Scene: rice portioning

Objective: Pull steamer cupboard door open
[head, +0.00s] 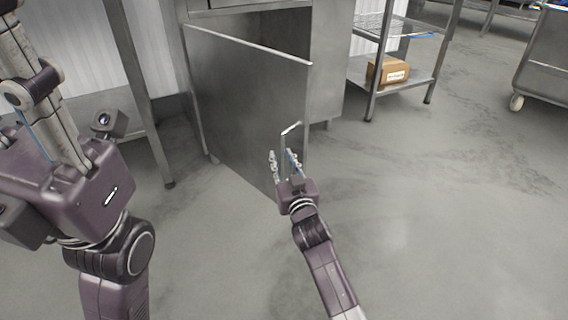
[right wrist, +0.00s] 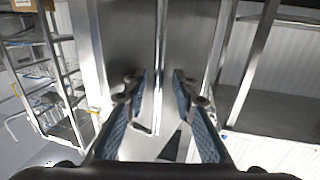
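The steel steamer cupboard door (head: 240,100) stands swung open, hinged at its left side, with the dark cupboard interior (head: 285,30) showing behind it. A thin metal bar handle (head: 291,129) is near the door's free right edge. My right gripper (head: 282,160) is at this handle with its fingers apart. In the right wrist view the handle bar (right wrist: 161,70) runs between the two open blue-padded fingers (right wrist: 160,95), with gaps on both sides. My left gripper (head: 40,90) is large at the left edge, raised, away from the door; its fingertips are not clearly shown.
A steel table leg (head: 140,90) stands left of the cupboard. A shelf rack (head: 405,70) with a cardboard box (head: 388,71) is on the right, and a wheeled steel cart (head: 545,60) farther right. The grey floor (head: 440,210) in front is clear.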

